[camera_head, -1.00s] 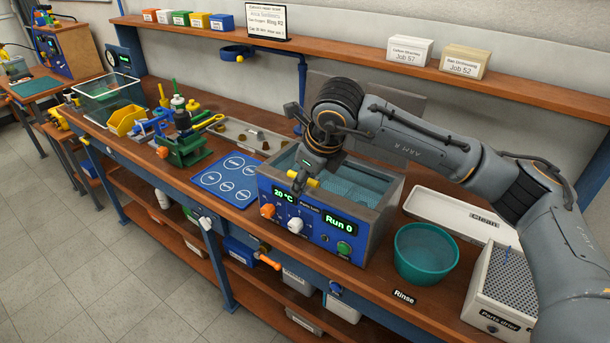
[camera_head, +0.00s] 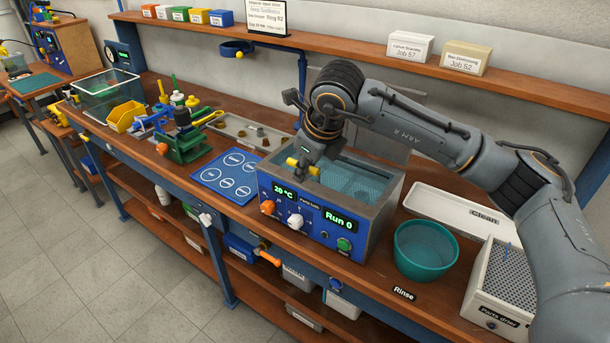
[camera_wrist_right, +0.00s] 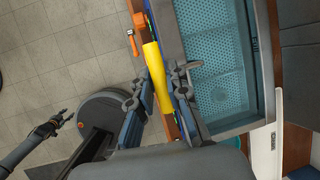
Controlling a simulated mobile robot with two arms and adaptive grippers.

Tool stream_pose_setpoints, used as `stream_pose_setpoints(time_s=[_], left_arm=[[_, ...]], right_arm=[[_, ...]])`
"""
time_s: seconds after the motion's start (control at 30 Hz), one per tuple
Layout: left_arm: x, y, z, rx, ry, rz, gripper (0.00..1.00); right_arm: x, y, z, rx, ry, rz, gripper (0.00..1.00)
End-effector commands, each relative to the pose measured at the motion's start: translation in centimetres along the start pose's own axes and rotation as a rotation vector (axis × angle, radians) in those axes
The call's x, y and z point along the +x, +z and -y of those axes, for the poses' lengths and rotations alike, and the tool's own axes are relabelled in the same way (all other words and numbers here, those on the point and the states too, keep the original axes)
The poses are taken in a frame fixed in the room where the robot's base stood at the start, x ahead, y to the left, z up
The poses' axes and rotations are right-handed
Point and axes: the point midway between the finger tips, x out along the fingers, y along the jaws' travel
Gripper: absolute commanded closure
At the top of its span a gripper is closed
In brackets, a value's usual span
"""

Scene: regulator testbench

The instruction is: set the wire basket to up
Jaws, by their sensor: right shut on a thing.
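The wire basket (camera_head: 352,182) shows as a teal mesh inside the open tank of the blue-fronted bath; its mesh floor also fills the tank in the right wrist view (camera_wrist_right: 217,65). A yellow handle bar (camera_head: 314,171) stands at the tank's front left, above the control panel. My right gripper (camera_head: 303,167) is shut around this bar, whose yellow ends show on both sides of the fingers. In the right wrist view the yellow handle (camera_wrist_right: 157,78) lies between the two fingers. My left gripper (camera_wrist_right: 55,125) appears small at the lower left there, away from the bench; its opening is unclear.
The bath panel (camera_head: 318,226) reads 20 °C and Run 0, with orange, white and green knobs. A teal rinse bowl (camera_head: 425,250), a white tray (camera_head: 450,213) and a parts drier (camera_head: 502,285) stand to the right. A blue mat (camera_head: 228,176) lies left. A shelf (camera_head: 380,55) runs behind.

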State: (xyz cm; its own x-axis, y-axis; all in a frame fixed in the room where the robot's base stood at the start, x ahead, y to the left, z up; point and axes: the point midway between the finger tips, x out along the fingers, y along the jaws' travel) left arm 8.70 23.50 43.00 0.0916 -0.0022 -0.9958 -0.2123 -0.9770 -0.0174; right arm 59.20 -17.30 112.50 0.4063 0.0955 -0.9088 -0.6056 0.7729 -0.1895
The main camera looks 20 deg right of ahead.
Motion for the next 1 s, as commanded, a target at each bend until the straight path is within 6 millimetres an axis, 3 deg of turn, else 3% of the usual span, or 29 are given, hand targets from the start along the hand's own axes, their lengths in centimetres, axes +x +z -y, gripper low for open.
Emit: stream_pose_setpoints(time_s=[0.03, 0.2, 0.53, 0.57, 0.67, 1.0], left_arm=[[-0.2, -0.1, 0.0, 0.0, 0.0, -0.002, 0.6], [-0.4, -0.2, 0.1, 0.0, 0.0, -0.002, 0.6], [-0.4, -0.1, 0.1, 0.0, 0.0, -0.002, 0.6], [-0.4, -0.1, 0.1, 0.0, 0.0, -0.002, 0.6], [-0.4, -0.1, 0.0, 0.0, 0.0, -0.002, 0.6], [-0.4, 0.3, 0.1, 0.002, -0.001, 0.005, 0.6]], right_arm=[[-1.4, 0.7, 0.6, 0.0, -0.01, 0.01, 1.0], [-3.9, 1.7, 1.1, 0.0, -0.01, 0.009, 1.0], [-4.4, 1.9, 1.2, 0.001, -0.012, 0.012, 1.0], [-4.4, 1.9, 1.3, 0.001, -0.013, 0.013, 0.83], [-4.4, 1.9, 1.2, 0.001, -0.011, 0.012, 0.62], [-4.4, 1.8, 1.1, 0.0, -0.007, 0.007, 0.61]])
